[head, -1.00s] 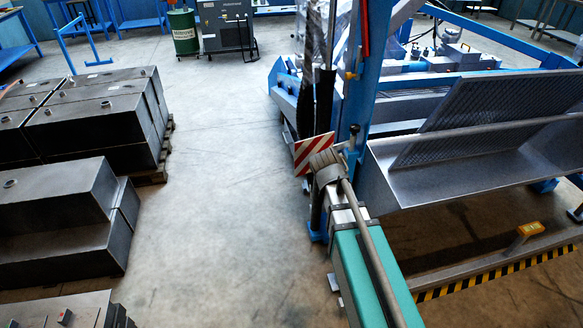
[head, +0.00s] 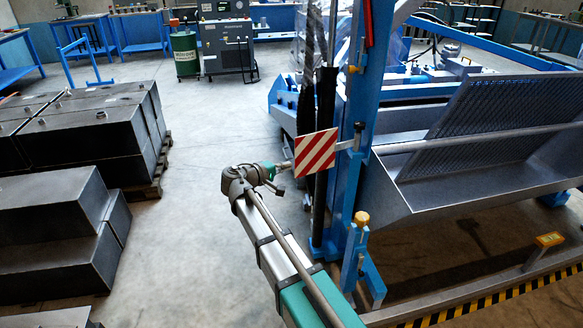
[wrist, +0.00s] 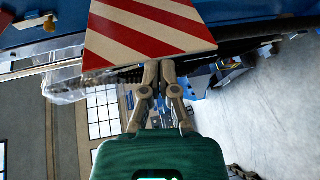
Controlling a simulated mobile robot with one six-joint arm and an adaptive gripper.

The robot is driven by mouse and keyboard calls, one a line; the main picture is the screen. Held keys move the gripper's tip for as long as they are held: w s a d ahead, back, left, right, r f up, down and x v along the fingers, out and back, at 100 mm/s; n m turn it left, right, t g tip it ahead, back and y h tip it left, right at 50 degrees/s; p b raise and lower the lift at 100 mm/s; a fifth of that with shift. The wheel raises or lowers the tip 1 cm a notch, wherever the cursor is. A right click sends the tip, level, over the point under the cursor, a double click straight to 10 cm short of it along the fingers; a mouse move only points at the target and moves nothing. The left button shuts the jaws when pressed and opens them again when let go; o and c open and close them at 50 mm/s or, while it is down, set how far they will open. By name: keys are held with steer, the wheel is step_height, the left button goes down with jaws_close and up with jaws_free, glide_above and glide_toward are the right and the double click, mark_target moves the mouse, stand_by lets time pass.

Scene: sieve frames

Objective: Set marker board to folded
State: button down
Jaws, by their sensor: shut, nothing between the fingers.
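The marker board (head: 316,152) is a square plate with red and white diagonal stripes. In the head view it stands out to the left of a blue post (head: 361,110), joined by a short grey bracket (head: 349,144) at its right edge. My gripper (head: 288,165) is shut and empty at the board's left edge. In the wrist view the board (wrist: 150,28) fills the top middle. My closed fingertips (wrist: 159,64) are right at its near edge; I cannot tell whether they touch it.
A perforated grey trough (head: 470,160) lies right of the post. Stacked dark metal blocks (head: 85,130) stand on the left. A yellow-black striped rail (head: 490,298) runs along the lower right. The floor (head: 205,190) between blocks and post is clear.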

steer(key=w+a+n+t+b, duration=0.1)
steer(key=a+t+b, duration=0.1)
steer(key=a, duration=0.5)
steer(key=shift+r+n+t, duration=0.25)
steer(key=shift+n+t, duration=0.05)
steer(key=shift+w+d, duration=0.1)
steer(key=w+d, duration=0.3)
steer(key=d, duration=0.5)
steer(key=shift+w+d, duration=0.25)
steer(key=shift+w, duration=0.05)
steer(key=shift+d, duration=0.1)
stand_by(0.4)
